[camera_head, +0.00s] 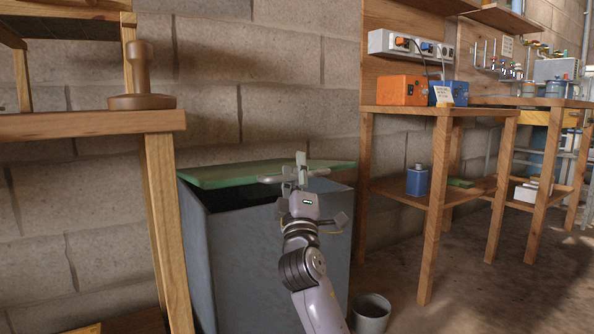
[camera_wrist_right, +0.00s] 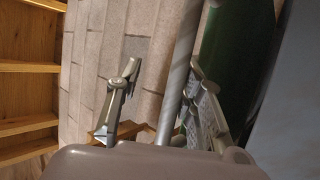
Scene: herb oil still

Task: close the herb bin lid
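The herb bin (camera_head: 270,255) is a tall grey box by the wall. Its green lid (camera_head: 225,175) is partly open, with a dark gap between its front edge and the bin's rim. A pale metal handle bar (camera_head: 268,180) is at the lid's front edge. My right gripper (camera_head: 297,170) is at this bar. In the right wrist view the bar (camera_wrist_right: 184,60) runs between the two spread fingers of my right gripper (camera_wrist_right: 165,92), nearer one finger, and the green lid (camera_wrist_right: 228,60) is beside it. My left gripper is not in view.
A wooden table (camera_head: 90,125) with a brown wooden knob-like tool (camera_head: 140,85) stands left of the bin. A small grey bucket (camera_head: 370,312) is on the floor at its right. A wooden bench (camera_head: 440,112) with orange and blue boxes stands further right. The right floor is clear.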

